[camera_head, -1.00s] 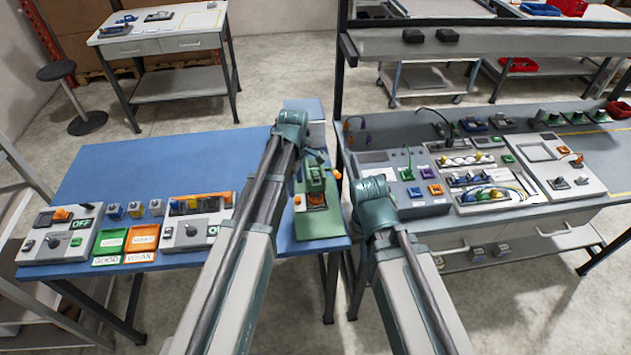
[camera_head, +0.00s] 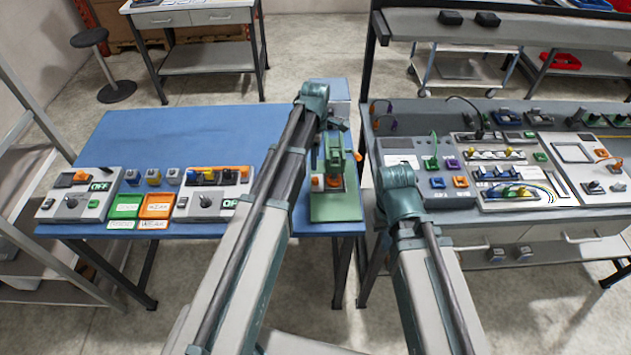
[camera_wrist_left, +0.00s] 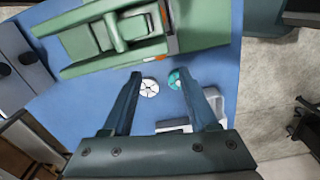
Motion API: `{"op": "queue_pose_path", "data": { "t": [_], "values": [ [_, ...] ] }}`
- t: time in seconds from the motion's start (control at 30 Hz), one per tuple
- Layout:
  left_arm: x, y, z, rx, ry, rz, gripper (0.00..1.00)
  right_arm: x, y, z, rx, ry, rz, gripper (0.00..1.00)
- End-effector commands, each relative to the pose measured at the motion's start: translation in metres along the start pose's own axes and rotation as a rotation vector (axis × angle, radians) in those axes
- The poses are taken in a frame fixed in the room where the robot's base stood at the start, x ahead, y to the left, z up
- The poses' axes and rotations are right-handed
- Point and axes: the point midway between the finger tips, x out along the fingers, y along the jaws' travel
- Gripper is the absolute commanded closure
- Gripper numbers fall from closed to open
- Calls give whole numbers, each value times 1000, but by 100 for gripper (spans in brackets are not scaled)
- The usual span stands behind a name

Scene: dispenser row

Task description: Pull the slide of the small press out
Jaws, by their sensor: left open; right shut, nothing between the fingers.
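The small press (camera_head: 333,155) is green and stands on a green base plate (camera_head: 335,208) at the right end of the blue table. Orange parts show on it, and my left arm partly covers its left side. I cannot pick out its slide clearly. In the left wrist view, a green body that looks like the press (camera_wrist_left: 125,35) lies beyond the fingertips. My left gripper (camera_wrist_left: 160,78) is open and empty, with both fingers apart from that body. Its fingers are hidden in the head view. My right arm shows at the centre right, but its gripper does not show.
A white disc (camera_wrist_left: 149,88) and a teal disc (camera_wrist_left: 178,78) appear beyond the left fingers. Grey control panels (camera_head: 82,195) and green and orange trays (camera_head: 156,206) stand on the blue table (camera_head: 190,130). A grey bench (camera_head: 470,222) with devices stands to the right.

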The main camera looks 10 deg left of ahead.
Motion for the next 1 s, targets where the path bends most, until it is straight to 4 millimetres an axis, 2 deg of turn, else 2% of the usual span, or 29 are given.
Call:
{"op": "queue_pose_path", "data": {
  "t": [0.03, 0.6, 0.73, 1.0],
  "values": [
    [16, 0, 0, 0, 0, 0, 41, 15, -2, -1, -1, 0, 0, 100],
    [91, 0, 0, 1, 0, 0, 41, 91, -9, -5, 2, 0, 0, 100],
    [97, 0, 0, 1, 0, 0, 41, 97, -9, -6, 1, 0, 0, 100],
    [96, 0, 0, 1, 0, 0, 41, 96, -9, -6, 1, 0, 0, 100]
  ]
}}
